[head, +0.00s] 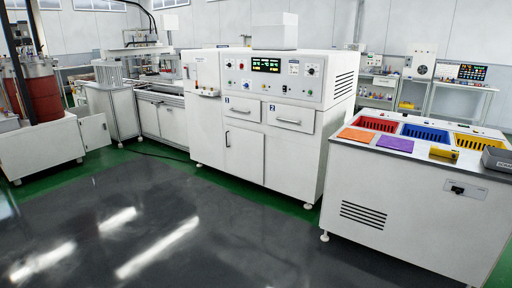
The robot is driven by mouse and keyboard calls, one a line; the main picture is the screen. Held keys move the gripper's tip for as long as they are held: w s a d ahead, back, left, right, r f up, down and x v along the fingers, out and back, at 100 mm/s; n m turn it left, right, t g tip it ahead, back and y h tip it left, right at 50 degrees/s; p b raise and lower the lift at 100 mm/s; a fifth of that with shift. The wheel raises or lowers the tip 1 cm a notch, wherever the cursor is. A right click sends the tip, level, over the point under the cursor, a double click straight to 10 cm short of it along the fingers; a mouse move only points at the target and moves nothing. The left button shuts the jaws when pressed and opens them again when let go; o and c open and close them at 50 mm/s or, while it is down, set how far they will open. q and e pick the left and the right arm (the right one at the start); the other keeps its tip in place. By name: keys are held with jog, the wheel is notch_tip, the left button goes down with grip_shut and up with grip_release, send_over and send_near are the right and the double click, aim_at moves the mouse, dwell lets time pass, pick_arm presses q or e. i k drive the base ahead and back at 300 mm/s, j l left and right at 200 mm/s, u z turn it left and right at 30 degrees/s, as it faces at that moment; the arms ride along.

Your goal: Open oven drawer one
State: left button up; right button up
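A white oven cabinet (275,150) stands in the middle of the head view, with a display and knobs on its upper panel. Two drawers sit side by side under the panel. The left drawer, marked 1 (257,113), has a horizontal bar handle (240,109) and looks closed. The right drawer, marked 2 (303,117), has a similar handle and also looks closed. Neither of my grippers is in view.
A white sorting station (415,200) stands at the right with red, blue and yellow bins and coloured mats on top. A red drum (39,92) stands in a white unit at the left. The dark floor (190,235) before the oven is clear.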

aim_at(249, 110)
jog(key=i, duration=4.85)
